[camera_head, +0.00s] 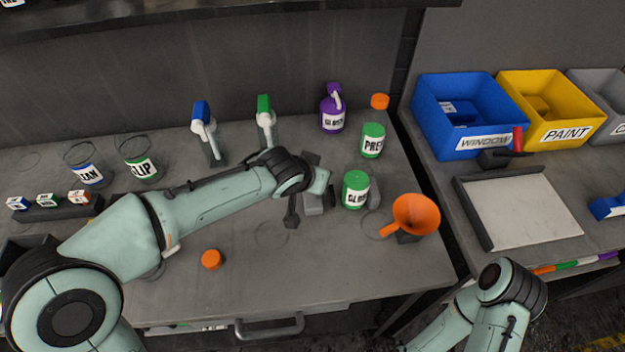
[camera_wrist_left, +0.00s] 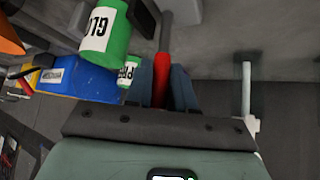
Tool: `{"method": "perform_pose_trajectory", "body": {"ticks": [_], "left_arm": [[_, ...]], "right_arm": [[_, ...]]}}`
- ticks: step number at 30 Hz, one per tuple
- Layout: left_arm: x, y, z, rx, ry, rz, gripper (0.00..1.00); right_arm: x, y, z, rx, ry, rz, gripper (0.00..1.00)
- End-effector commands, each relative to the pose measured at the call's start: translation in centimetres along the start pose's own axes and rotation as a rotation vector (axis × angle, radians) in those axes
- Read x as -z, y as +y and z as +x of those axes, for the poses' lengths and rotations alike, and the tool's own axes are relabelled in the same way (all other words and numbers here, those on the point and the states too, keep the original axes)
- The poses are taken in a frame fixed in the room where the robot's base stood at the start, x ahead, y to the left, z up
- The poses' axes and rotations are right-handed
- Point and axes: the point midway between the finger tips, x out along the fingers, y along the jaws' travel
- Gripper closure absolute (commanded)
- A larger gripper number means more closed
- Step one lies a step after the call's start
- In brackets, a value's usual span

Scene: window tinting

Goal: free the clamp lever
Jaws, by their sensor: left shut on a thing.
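The clamp lever has a red handle (camera_wrist_left: 161,80), seen in the left wrist view with a grey rod beyond it. My left gripper (camera_wrist_left: 166,75) is shut on this red handle, with one dark finger on each side. In the head view my left wrist covers the lever, and only a grey block (camera_head: 312,204) shows beside the wrist, among dark parts I cannot tell apart. My right arm shows at the lower right of the head view; its gripper is out of view.
A green-labelled can (camera_head: 355,190) stands close right of my left wrist, with an orange funnel (camera_head: 416,214) beyond it. A second green can (camera_head: 372,140) and a purple spray bottle (camera_head: 332,113) stand behind. An orange cap (camera_head: 211,259) lies in front. The bench's front middle is mostly clear.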

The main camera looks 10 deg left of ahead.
Motion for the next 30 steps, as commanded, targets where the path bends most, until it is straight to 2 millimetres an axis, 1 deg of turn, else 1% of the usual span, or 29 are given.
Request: {"method": "perform_pose_trajectory", "body": {"ticks": [1, 6, 20, 21, 22, 23, 30], "left_arm": [[0.22, 0.37, 0.05, 0.003, 0.002, 0.009, 1.00], [0.35, 0.56, 0.11, 0.026, -0.018, 0.027, 1.00], [0.43, 0.63, 0.07, 0.033, -0.025, 0.033, 1.00], [0.43, 0.63, 0.07, 0.033, -0.025, 0.033, 0.67], [0.42, 0.63, 0.07, 0.033, -0.025, 0.033, 0.57], [0.41, 0.61, 0.08, 0.033, -0.026, 0.033, 0.56], [0.28, 0.49, 0.13, 0.035, -0.029, 0.031, 0.56]], "right_arm": [[-0.05, 0.17, 0.42, -0.001, -0.002, 0.001, 0.57], [-0.09, 0.36, 0.92, -0.001, -0.003, 0.001, 0.57], [-0.09, 0.38, 0.98, -0.001, -0.003, 0.001, 0.57], [-0.09, 0.38, 0.98, -0.001, -0.003, 0.001, 0.57], [-0.09, 0.38, 0.98, -0.001, -0.003, 0.001, 0.57], [-0.09, 0.38, 0.98, -0.001, -0.003, 0.001, 0.57], [-0.10, 0.39, 0.99, -0.001, -0.003, 0.001, 0.57]]}}
